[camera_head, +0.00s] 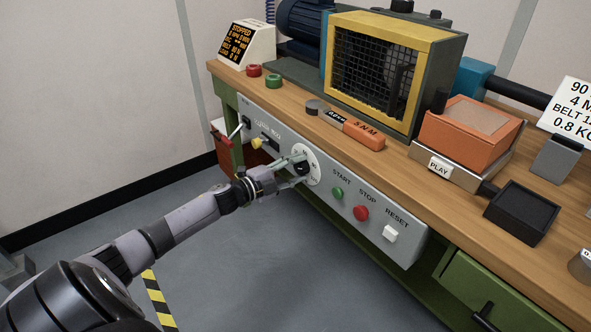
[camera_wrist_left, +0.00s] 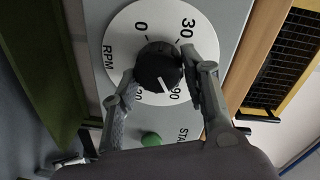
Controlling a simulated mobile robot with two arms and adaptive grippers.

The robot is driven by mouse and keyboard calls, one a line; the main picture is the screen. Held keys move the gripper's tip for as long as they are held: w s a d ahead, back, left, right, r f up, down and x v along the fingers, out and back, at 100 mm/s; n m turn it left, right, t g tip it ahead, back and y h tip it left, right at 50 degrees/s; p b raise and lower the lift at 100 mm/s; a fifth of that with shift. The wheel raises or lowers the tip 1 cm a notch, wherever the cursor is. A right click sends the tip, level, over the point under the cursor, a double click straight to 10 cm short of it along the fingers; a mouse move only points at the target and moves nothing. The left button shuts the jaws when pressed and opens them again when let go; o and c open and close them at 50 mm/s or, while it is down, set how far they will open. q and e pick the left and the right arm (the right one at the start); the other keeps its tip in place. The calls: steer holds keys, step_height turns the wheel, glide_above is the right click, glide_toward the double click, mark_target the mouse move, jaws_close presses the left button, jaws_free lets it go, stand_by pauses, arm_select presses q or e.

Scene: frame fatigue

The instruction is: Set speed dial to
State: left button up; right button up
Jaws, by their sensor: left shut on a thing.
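The speed dial is a white disc (camera_head: 314,168) on the grey front panel of the bench. Its black knob (camera_wrist_left: 158,66) shows in the left wrist view, with a white pointer line near the printed 90. The disc (camera_wrist_left: 118,42) also reads 0, 30 and RPM there; part of its scale is hidden by a finger. My left gripper (camera_head: 297,164) reaches the dial from the left in the head view. In the left wrist view its two fingers (camera_wrist_left: 160,72) are on either side of the knob, shut on it. My right gripper is not in view.
Right of the dial are a green START button (camera_head: 337,193), a red STOP button (camera_head: 361,213) and a white RESET switch (camera_head: 390,233). An orange-handled tool (camera_head: 362,133) lies on the bench top (camera_head: 290,98) above. The floor in front is clear.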

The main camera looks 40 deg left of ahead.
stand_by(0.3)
arm_select(q)
steer(key=o, duration=1.1)
steer(key=shift+o, duration=0.2)
steer(key=shift+s, duration=0.1)
steer(key=v, duration=1.1)
steer(key=shift+s+a, duration=0.15)
steer(key=shift+s, duration=0.25)
